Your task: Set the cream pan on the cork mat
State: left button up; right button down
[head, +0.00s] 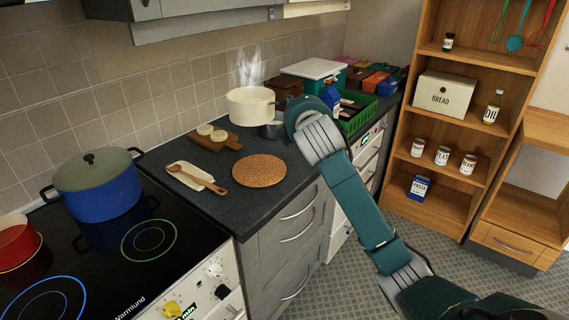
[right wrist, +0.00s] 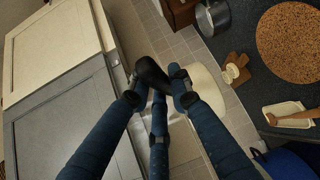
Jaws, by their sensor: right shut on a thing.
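The cream pan (head: 250,107) is steaming and looks raised above the back of the counter, behind the cork mat (head: 258,171). My right gripper (head: 291,110) is at the pan's right side, mostly hidden by its own wrist. In the right wrist view, its fingers (right wrist: 160,82) are closed around the pan's black handle, and part of the cream pan (right wrist: 207,92) shows beyond them. The round cork mat lies flat and bare near the counter's front edge; it also shows in the right wrist view (right wrist: 290,42). My left gripper is out of view.
A grey saucepan (head: 272,130) stands behind the mat. A board with bread slices (head: 212,137) and a spoon on a cream rest (head: 197,177) lie left of it. A blue pot (head: 97,184) is on the hob. A green crate (head: 357,122) stands at right.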

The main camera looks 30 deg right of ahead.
jog(key=shift+d+r, duration=0.2)
jog(key=shift+d, duration=0.2)
jog(key=shift+s+d+f, duration=0.1)
jog(key=shift+d+f, duration=0.05)
jog(key=shift+f, duration=0.1)
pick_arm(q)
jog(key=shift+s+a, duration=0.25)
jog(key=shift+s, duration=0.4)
pick_arm(e)
notch_tip(320, 180, down, 19)
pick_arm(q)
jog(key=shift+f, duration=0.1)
pick_arm(e)
jog(key=shift+s, duration=0.1)
jog(key=c, duration=1.8)
grip_release()
jog(key=shift+f, duration=0.3)
jog(key=shift+c, duration=0.2)
jog(key=shift+o, duration=1.1)
jog(key=shift+s, duration=0.1)
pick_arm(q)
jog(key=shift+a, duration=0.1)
pick_arm(e)
jog(key=shift+r, duration=0.1)
